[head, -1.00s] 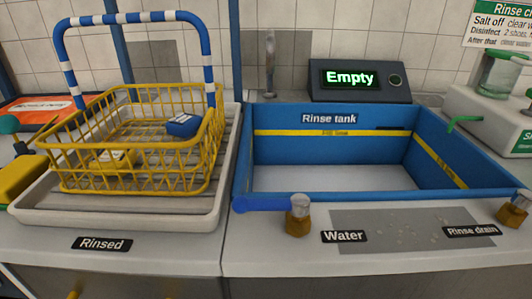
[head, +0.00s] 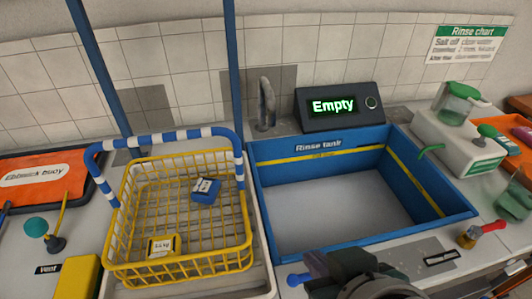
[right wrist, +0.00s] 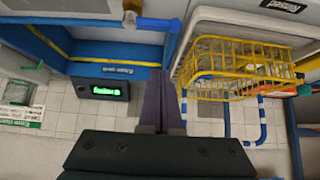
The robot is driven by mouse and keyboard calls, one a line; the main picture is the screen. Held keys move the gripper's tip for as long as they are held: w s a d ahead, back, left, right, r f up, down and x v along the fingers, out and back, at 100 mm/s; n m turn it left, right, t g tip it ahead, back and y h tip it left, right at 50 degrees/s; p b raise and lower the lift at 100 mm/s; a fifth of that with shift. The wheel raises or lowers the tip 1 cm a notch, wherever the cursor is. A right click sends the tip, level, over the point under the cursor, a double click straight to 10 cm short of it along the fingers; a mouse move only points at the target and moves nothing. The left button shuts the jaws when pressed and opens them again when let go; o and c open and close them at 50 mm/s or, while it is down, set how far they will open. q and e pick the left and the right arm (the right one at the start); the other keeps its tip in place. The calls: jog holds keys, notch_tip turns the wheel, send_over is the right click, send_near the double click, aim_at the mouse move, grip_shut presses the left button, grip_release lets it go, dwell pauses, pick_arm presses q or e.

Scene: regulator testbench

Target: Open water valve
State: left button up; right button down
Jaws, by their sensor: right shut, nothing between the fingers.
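The water valve's blue handle (head: 298,279) shows at the front left corner of the rinse tank, with its brass body hidden behind my right gripper in the head view. In the right wrist view, where the scene is upside down, the blue handle (right wrist: 157,24) points sideways from the brass body (right wrist: 131,8). My right gripper (head: 315,263) is shut and empty beside the handle. Its fingers (right wrist: 164,90) show together in the wrist view, with a gap in the picture between them and the handle. Whether it touches the handle is unclear. My left gripper is out of view.
The blue rinse tank (head: 262,215) looks empty, and its display (head: 337,106) reads "Empty". A yellow basket (head: 112,225) with a striped handle stands to the left. The rinse drain valve (head: 468,237) with a red handle is at the right front.

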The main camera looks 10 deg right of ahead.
aim_at(303, 274)
dwell(0.3)
jog(key=b+x, duration=0.3)
jog(key=x, duration=0.7)
jog(key=shift+f+b, duration=0.1)
jog(key=shift+b, duration=0.2)
jog(key=s+p, duration=0.1)
jog(key=s, duration=0.2)
jog(key=shift+s+f, duration=0.1)
jog(key=shift+f, duration=0.05)
jog(key=shift+s+d+f, duration=0.1)
jog(key=shift+s, duration=0.25)
jog(key=shift+p, duration=0.3)
